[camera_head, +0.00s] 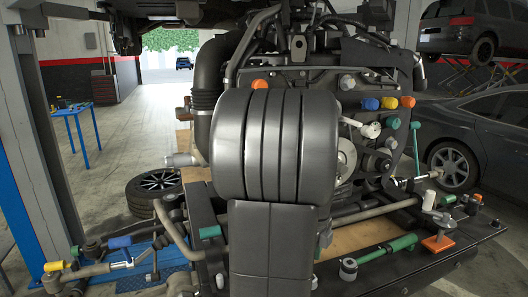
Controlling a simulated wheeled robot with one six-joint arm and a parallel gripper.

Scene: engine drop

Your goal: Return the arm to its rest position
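A large dark grey rounded link with grooves (275,145), which looks like part of my own arm, stands upright in the middle of the view on a dark column (270,245). It is close to the camera and hides the centre of the engine (385,150) behind it. My gripper does not show, so I cannot see whether it is open or holds anything. The engine shows around the link, with black hoses (208,80) at the left and orange, yellow and blue caps (388,103) at the right.
A dark subframe (420,262) with rods and joints spreads below the engine. A loose wheel (155,188) lies at the left. A blue-grey lift post (45,150) stands far left. A dark car (480,140) is parked at the right. Open floor (125,130) lies behind at the left.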

